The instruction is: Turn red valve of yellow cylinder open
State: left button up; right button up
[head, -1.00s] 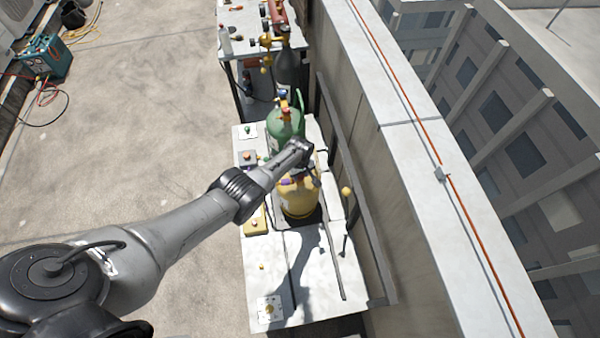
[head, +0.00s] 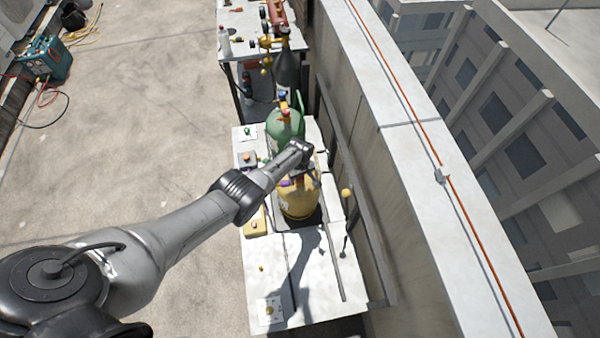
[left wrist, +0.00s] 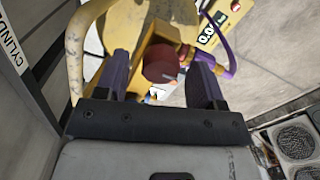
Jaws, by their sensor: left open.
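The yellow cylinder (head: 299,204) stands upright on the white bench, in front of a green cylinder. My left gripper (head: 306,168) is over its top and hides most of its valve. In the left wrist view the round red valve (left wrist: 160,63) shows between the two purple fingers of my open left gripper (left wrist: 160,82). I see a gap on each side of it and cannot tell whether either finger touches it. The cylinder's yellow collar (left wrist: 75,50) curves at the left. My right gripper is not in view.
The green cylinder (head: 285,124) stands just behind the yellow one. The parapet wall (head: 415,180) runs along the right. The near part of the bench (head: 315,300) is mostly clear.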

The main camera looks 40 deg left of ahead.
pick_arm(q)
jog(key=shift+r+p, duration=0.55)
jog(key=shift+r, duration=0.1)
notch_tip(320, 180, up, 13)
jog(key=p, duration=0.5)
jog(key=shift+f+p, duration=0.2)
jog(key=shift+p, duration=0.1)
